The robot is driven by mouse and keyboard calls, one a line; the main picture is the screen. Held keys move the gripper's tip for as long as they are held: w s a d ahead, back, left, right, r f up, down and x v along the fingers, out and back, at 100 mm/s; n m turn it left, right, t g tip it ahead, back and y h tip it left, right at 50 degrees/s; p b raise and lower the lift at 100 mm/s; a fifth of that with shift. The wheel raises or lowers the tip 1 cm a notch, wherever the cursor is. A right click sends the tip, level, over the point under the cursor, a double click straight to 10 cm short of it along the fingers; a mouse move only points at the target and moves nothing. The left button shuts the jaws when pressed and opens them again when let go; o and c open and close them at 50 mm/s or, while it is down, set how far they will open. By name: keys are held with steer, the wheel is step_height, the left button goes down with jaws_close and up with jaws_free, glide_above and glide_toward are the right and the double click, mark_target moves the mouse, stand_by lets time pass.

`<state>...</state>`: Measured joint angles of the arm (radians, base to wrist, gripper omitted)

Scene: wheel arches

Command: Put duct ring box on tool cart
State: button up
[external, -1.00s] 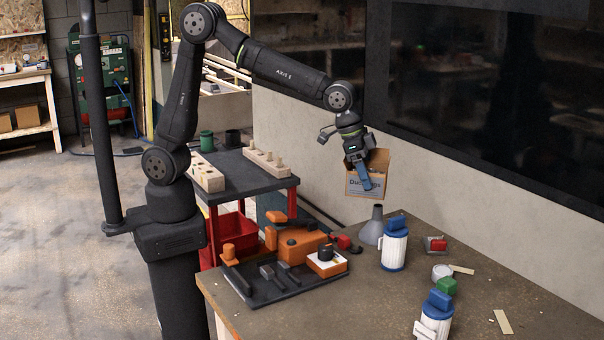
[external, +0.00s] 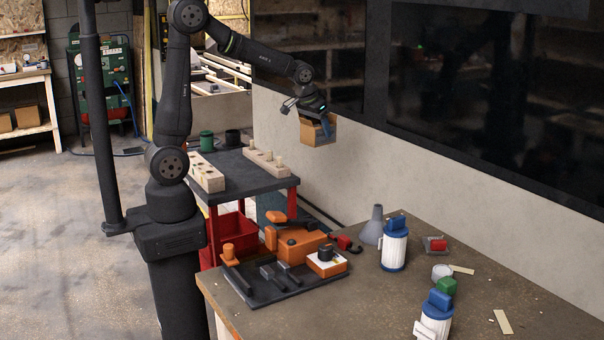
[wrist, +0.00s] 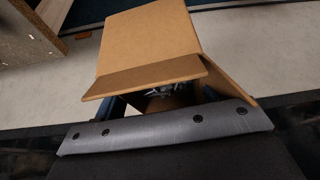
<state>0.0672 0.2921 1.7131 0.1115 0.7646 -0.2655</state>
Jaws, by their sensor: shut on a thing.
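The duct ring box (external: 317,132) is a brown cardboard box held in the air to the right of the tool cart and above its top. It also fills the middle of the wrist view (wrist: 150,38), with a flap open and grey contents partly visible inside. My gripper (external: 324,121) is shut on the box; its fingertips are mostly hidden. The tool cart (external: 232,174) has a dark top, red legs and a red bin below. Its middle top is bare between the wooden blocks.
Two wooden peg blocks (external: 206,176) (external: 266,163) stand on the cart top, with a green cup (external: 206,141) and a black cup (external: 232,137) at the back. The workbench (external: 370,310) in front holds orange tools, a funnel (external: 372,226) and blue-white canisters (external: 394,247).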

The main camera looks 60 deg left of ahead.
steer(key=s+a+n+y, duration=0.1)
steer(key=s+a+n, duration=0.3)
steer(key=a, duration=1)
steer(key=n+g+y, duration=0.1)
steer(key=n+y, duration=0.1)
steer(key=n, duration=0.1)
glide_above(243, 177)
step_height(243, 177, down, 18)
steer(key=shift+a+f, duration=0.15)
steer(key=shift+f, duration=2.1)
steer(key=shift+f, duration=0.1)
steer(key=o, duration=1.3)
